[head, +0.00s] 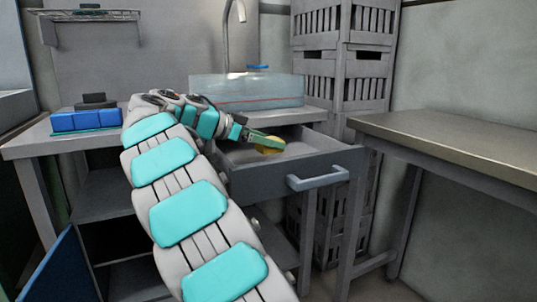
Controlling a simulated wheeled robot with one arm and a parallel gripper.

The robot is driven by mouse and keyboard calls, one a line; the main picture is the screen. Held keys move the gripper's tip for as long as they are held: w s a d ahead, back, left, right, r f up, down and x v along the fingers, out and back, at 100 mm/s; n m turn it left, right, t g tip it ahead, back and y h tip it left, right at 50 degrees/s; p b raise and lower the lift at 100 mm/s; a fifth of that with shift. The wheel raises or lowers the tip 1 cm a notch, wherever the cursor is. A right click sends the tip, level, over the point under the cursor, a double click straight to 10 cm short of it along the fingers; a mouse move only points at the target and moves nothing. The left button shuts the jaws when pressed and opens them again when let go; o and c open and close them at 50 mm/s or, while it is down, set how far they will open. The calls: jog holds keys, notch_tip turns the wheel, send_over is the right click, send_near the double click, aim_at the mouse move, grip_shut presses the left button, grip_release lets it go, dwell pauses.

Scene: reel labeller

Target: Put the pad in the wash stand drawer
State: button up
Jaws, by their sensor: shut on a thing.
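The wash stand drawer (325,165) is pulled open, with a grey front and a bar handle (318,178). My gripper (266,144) reaches over the drawer opening from the left. It is shut on a yellow, rounded thing, likely the pad (269,150). The pad shows just below the green fingers, over the inside of the drawer. I cannot tell whether the pad touches the drawer floor. Part of the pad is hidden by the fingers.
A clear basin (246,91) with a tap (228,40) stands on the wash stand top. Stacked grey crates (345,20) stand behind, and a metal table (470,139) is close on the right.

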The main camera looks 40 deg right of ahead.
aim_at(258, 149)
jog(key=shift+f, duration=1.65)
jog(key=shift+f+b, duration=0.15)
jog(key=shift+b, duration=0.2)
jog(key=o, duration=1.2)
jog(key=shift+c, duration=0.2)
jog(key=shift+a+r, duration=0.2)
jog(key=shift+r, duration=0.1)
jog(key=p+v, duration=0.1)
jog(key=v, duration=1)
jog(key=shift+w+a, duration=0.15)
jog(key=shift+a, duration=0.15)
